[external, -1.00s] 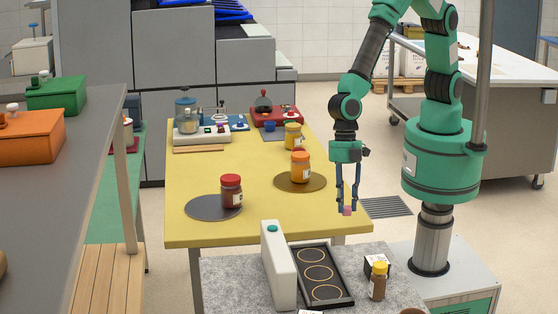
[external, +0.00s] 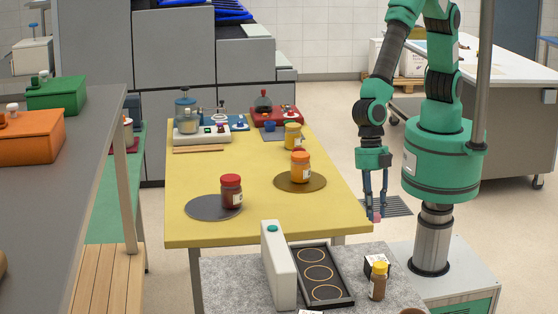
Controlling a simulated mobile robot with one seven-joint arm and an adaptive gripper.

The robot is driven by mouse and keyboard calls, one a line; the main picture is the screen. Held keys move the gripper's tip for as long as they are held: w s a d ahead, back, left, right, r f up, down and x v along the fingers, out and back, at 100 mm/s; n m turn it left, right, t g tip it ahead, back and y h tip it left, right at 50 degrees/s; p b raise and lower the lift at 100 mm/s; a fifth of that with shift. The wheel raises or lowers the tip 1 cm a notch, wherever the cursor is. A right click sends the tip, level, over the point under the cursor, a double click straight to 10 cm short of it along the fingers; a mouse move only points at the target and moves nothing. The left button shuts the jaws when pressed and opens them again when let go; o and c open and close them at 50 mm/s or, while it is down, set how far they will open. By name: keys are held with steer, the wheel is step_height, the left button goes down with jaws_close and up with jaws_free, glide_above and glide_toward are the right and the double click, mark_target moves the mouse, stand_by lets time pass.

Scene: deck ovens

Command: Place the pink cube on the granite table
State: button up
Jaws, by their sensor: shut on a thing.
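My gripper (external: 376,213) points down and is shut on the small pink cube (external: 376,218), held at its fingertips. The cube is in the air, above and behind the granite table as seen here, just right of the yellow table's near right corner. The granite table (external: 235,285) is the grey speckled surface at the bottom of the view. Its near part is cut off by the frame.
On the granite table stand a white upright block (external: 278,265), a black tray with rings (external: 321,275), a brown bottle (external: 378,281) and a small box (external: 374,262). The yellow table (external: 240,165) holds jars on round mats. The granite's left part is clear.

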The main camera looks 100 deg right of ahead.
steer(key=shift+w+a, duration=0.1)
steer(key=w+a, duration=0.3)
steer(key=w+a+f+b, duration=0.1)
steer(key=w+a, duration=0.6)
steer(key=a, duration=0.1)
steer(key=shift+w+a+f, duration=0.25)
steer(key=shift+w, duration=0.15)
steer(key=shift+f+b, duration=0.6)
steer(key=shift+f, duration=1.15)
steer(key=shift+f, duration=0.15)
steer(key=o, duration=0.9)
steer(key=shift+c, duration=0.2)
